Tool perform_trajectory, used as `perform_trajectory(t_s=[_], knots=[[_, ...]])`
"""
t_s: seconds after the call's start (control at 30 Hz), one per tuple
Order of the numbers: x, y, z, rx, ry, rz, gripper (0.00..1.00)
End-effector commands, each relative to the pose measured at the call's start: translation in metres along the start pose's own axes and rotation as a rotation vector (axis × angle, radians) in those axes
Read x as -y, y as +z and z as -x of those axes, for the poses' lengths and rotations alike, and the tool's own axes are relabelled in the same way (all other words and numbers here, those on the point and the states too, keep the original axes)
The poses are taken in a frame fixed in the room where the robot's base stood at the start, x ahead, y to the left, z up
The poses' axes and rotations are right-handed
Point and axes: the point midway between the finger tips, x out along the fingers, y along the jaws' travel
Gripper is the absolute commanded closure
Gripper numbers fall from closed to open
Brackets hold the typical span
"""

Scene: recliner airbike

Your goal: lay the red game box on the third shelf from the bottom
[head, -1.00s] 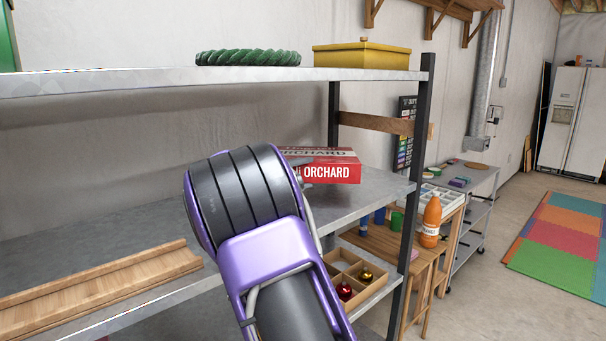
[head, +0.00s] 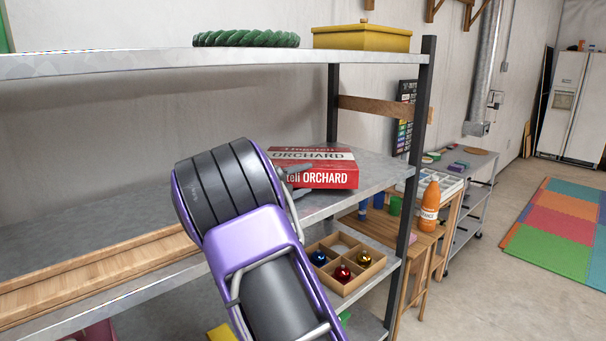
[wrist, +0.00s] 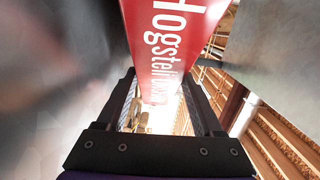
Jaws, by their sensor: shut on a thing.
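The red game box (head: 325,178), with a white band and the word ORCHARD, is at the right end of the middle metal shelf (head: 372,177). It looks level, printed face to the front. I cannot tell whether its underside touches the shelf. My gripper (head: 292,182) is shut on the left part of the box, its fingers partly hidden by my purple and black wrist. In the wrist view the red side (wrist: 160,45) runs up from between the fingers. The lowest shelves are cut off, so I cannot count levels from the bottom.
A wooden tray (head: 100,265) lies on the same shelf to the left. A green wreath (head: 246,39) and a yellow box (head: 361,38) stand on the shelf above. A divided box of baubles (head: 345,268) sits below. A dark post (head: 413,150) bounds the right end.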

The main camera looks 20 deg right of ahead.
Motion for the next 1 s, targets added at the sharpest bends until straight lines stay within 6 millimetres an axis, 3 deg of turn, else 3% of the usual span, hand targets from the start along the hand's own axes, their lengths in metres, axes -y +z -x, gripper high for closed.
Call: perform_trajectory(t_s=[0.97,1.0], knots=[[-0.0058,0.0001,-0.0007,-0.001,-0.004,-0.005,1.00],[-0.0056,0.0001,-0.0007,-0.001,-0.004,-0.005,0.26]])
